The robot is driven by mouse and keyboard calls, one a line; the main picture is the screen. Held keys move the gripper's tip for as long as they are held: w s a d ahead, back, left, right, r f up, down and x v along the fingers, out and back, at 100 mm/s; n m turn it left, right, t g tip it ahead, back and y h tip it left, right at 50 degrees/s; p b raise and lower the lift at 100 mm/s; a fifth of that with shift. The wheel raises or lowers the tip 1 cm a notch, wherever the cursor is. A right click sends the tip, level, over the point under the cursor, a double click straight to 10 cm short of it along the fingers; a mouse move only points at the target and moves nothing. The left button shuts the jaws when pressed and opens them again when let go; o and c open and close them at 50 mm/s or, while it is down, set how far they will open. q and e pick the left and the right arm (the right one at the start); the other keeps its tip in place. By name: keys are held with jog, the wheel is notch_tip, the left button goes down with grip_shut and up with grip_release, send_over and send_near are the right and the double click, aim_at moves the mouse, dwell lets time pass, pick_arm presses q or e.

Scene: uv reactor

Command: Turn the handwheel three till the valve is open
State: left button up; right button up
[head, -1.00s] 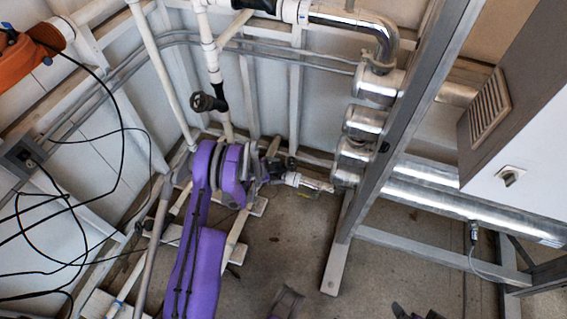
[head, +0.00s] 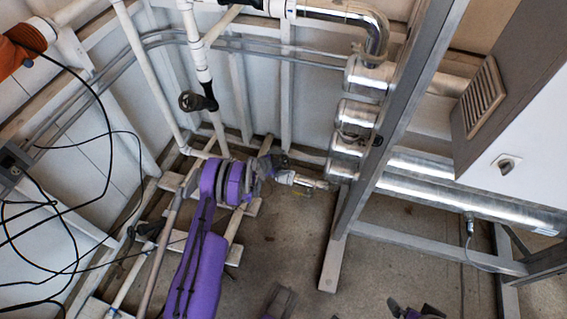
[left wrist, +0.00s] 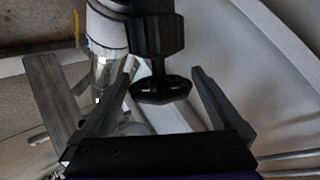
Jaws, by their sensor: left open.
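In the left wrist view a small black handwheel (left wrist: 160,90) sits on a black valve body (left wrist: 155,35). It lies between the two fingers of my left gripper (left wrist: 157,95), which are open and stand apart on either side of it. I cannot tell whether either finger touches it. In the head view my left gripper (head: 272,164) is at the low pipework by the wall, beside a white and clear fitting (head: 298,180). The arm and wrist largely hide the handwheel there.
Another black valve (head: 198,101) is on the upright white pipe above my left arm. A grey steel frame (head: 345,235) and shiny cylinders (head: 357,116) stand to the right. Black cables (head: 70,235) hang at left. Bare floor (head: 270,240) lies in front.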

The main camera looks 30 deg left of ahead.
pick_arm(q)
jog(key=shift+f, duration=0.1)
jog(key=c, duration=1)
jog(key=shift+w, duration=0.1)
jog(key=shift+t+y, duration=0.3)
jog(key=shift+t, duration=0.1)
